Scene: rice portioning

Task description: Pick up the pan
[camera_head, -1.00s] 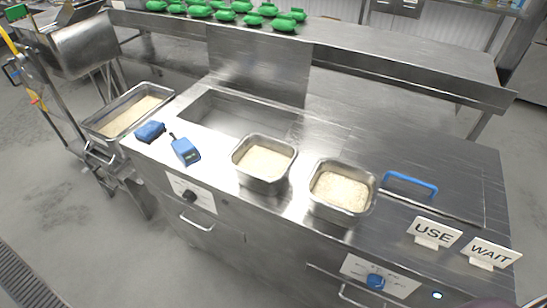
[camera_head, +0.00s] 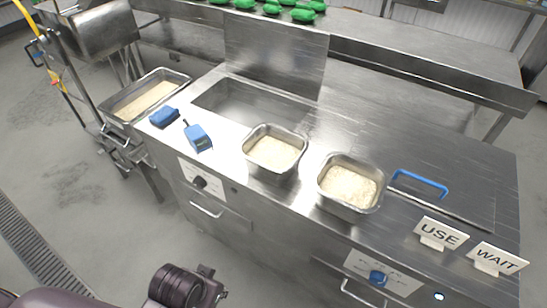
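Two square metal pans of rice stand on the steel counter: a left pan (camera_head: 274,172) and a right pan (camera_head: 352,206). A larger metal pan of rice (camera_head: 124,112) sits in a stand at the counter's left end. Part of my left arm shows at the bottom left, with what looks like its gripper (camera_head: 208,284) at the end. It is well below and in front of the counter, apart from every pan. Its fingers are too unclear to tell open from shut. My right gripper is out of view.
A blue scoop-like tool (camera_head: 198,138) and a blue block (camera_head: 164,117) lie on the counter's left. An empty sunken well (camera_head: 235,108) is behind. A lid with a blue handle (camera_head: 420,182), a USE sign (camera_head: 440,234) and a WAIT sign (camera_head: 496,259) are at right.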

